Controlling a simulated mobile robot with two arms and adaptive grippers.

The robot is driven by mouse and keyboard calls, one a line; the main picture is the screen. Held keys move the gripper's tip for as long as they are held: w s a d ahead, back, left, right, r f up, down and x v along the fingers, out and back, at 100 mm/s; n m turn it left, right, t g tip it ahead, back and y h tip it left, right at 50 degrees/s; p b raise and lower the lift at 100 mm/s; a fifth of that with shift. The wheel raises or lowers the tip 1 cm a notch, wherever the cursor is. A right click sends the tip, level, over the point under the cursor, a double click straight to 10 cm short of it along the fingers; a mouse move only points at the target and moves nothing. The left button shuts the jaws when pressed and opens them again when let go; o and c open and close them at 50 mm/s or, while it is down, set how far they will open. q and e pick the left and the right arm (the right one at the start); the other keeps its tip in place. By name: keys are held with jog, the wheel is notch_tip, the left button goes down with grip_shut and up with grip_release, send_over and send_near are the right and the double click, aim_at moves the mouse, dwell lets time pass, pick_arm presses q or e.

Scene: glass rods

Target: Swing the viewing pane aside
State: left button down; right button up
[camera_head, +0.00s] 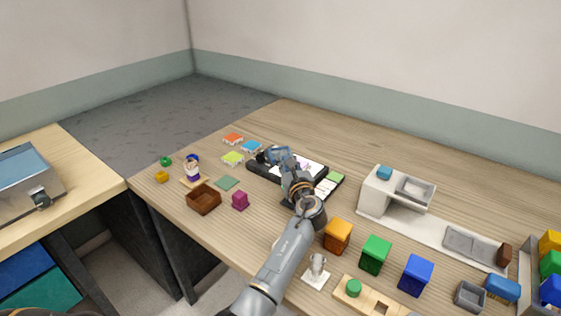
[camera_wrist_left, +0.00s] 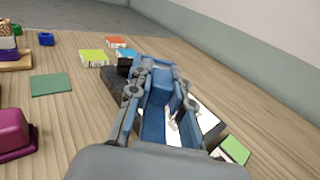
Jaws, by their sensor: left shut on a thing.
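A black-framed device (camera_head: 259,170) lies flat on the wooden table, with a white panel marked in pink and black (camera_head: 312,166) inside its frame. The panel looks like the viewing pane, but its edges and hinge are hidden. My left gripper (camera_head: 271,156) reaches over the device, with its fingers at the frame's far left part. In the left wrist view, the gripper (camera_wrist_left: 158,75) has its blue-padded fingers low over the device's dark frame (camera_wrist_left: 113,84). It is shut on a part of the pane that its fingers mostly hide. My right gripper is not in view.
Orange, blue and lime tiles (camera_head: 232,159) lie beyond the device. A green mat (camera_head: 227,183), brown box (camera_head: 204,199) and magenta block (camera_head: 240,201) lie left. Orange, green and blue blocks (camera_head: 415,276) stand right of my arm; a white station (camera_head: 372,195) stands behind them.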

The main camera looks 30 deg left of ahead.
pick_arm(q)
jog(key=shift+f, duration=0.2)
jog(key=c, duration=1.2)
grip_release()
jog(key=shift+r, duration=0.2)
notch_tip(320, 180, up, 10)
jog(key=shift+f, duration=0.1)
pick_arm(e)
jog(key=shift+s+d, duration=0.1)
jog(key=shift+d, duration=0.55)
pick_arm(q)
jog(key=shift+c, duration=0.5)
